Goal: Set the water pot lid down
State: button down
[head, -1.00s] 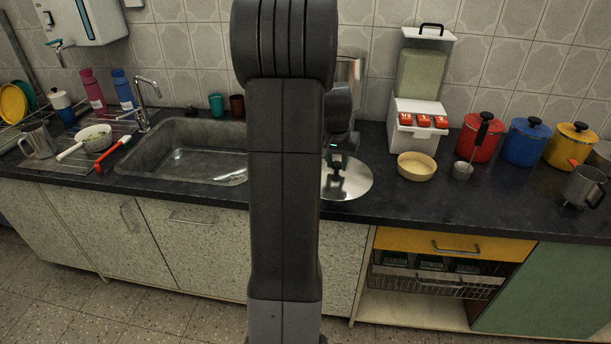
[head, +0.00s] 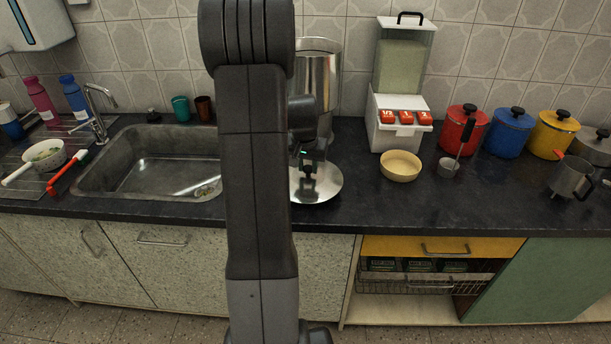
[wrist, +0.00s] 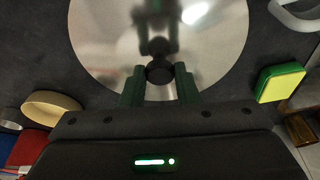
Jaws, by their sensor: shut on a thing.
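The water pot lid (head: 328,187) is a round, shiny steel disc, lying level over the dark counter right of the sink. My gripper (head: 309,165) is above its middle. In the wrist view my gripper (wrist: 159,82) has its two green fingers on either side of the lid's black knob (wrist: 159,72), shut on it. The lid (wrist: 100,38) mirrors the gripper. I cannot tell whether the lid touches the counter. The tall steel water pot (head: 322,65) stands behind, partly hidden by my arm.
A yellow bowl (head: 401,166) and a white dispenser (head: 402,110) stand right of the lid. The sink (head: 150,165) is to the left. A green and yellow sponge (wrist: 282,82) lies near the lid in the wrist view. The counter front right of the lid is clear.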

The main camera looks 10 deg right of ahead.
aim_at(307, 170)
jog(key=shift+f, duration=1.85)
jog(key=shift+f, duration=0.1)
jog(key=c, duration=1.1)
grip_release()
jog(key=v, duration=1.2)
jog(key=shift+d, duration=0.1)
